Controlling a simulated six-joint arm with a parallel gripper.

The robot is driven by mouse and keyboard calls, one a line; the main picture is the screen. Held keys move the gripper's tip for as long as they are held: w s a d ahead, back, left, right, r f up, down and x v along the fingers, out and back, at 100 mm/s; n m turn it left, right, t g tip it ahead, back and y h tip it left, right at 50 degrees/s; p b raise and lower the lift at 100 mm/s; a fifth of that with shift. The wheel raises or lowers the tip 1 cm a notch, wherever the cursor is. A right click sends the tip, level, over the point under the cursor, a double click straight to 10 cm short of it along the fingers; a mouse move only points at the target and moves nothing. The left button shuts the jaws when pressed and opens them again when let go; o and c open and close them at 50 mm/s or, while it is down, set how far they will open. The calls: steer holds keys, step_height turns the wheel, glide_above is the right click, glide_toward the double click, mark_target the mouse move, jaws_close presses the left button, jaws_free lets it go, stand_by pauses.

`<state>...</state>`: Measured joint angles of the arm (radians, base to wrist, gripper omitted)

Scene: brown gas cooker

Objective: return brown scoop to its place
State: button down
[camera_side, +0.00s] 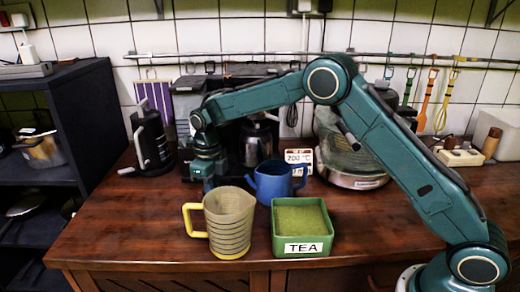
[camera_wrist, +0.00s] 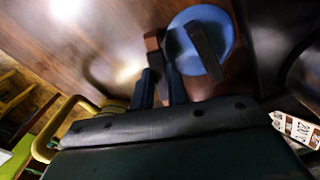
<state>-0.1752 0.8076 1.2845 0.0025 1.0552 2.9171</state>
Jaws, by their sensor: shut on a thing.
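My gripper (camera_side: 208,184) is low over the counter, behind the yellow-handled measuring jug (camera_side: 229,222) and left of the blue jug (camera_side: 275,182). The jug hides its tips in the side view. In the wrist view my gripper (camera_wrist: 162,80) has its two fingers close together.
A green TEA box (camera_side: 303,247) stands right of the measuring jug. A black grinder-like appliance (camera_side: 150,140) stands at the left. A 200 °C card (camera_side: 299,157) stands behind the blue jug. Utensils hang on the wall rail (camera_side: 400,57). The counter's front left is clear.

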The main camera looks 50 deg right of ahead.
steer(key=shift+f, duration=0.75)
stand_by(0.7)
steer(key=c, duration=1.3)
jaws_free()
steer(key=shift+r, duration=0.1)
step_height(320, 180, up, 14)
